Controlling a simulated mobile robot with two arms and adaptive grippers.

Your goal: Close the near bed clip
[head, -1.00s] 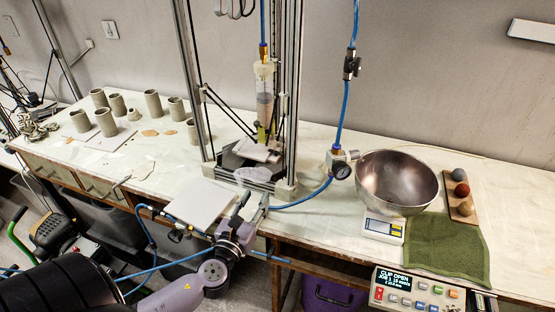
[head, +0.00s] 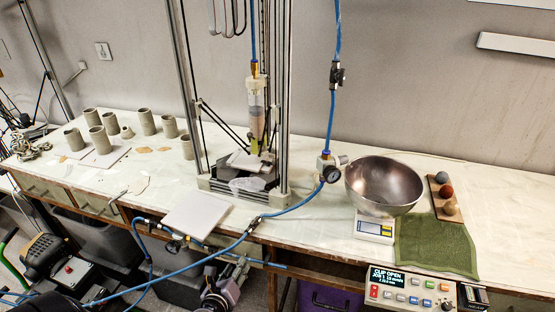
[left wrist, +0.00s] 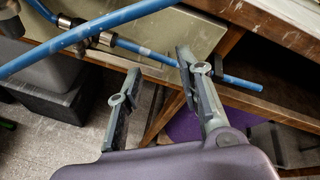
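The delta clay printer stands on the bench, with its bed (head: 250,163) low between the metal posts and a clay syringe (head: 256,112) above. A pale slab lies on the bed; the near bed clip is too small to make out. The control box display (head: 388,275) reads "CLIP OPEN". My left gripper (head: 240,266) hangs low in front of the bench's front edge, well short of the printer. In the left wrist view its two fingers (left wrist: 158,83) are apart with nothing between them. My right gripper is not in view.
A blue air hose (head: 220,255) sags across the bench front, near my left gripper. A white tile (head: 197,213) lies at the front edge. A steel bowl (head: 383,184) on a scale and a green towel (head: 437,244) are right. Several clay cups (head: 147,122) stand left.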

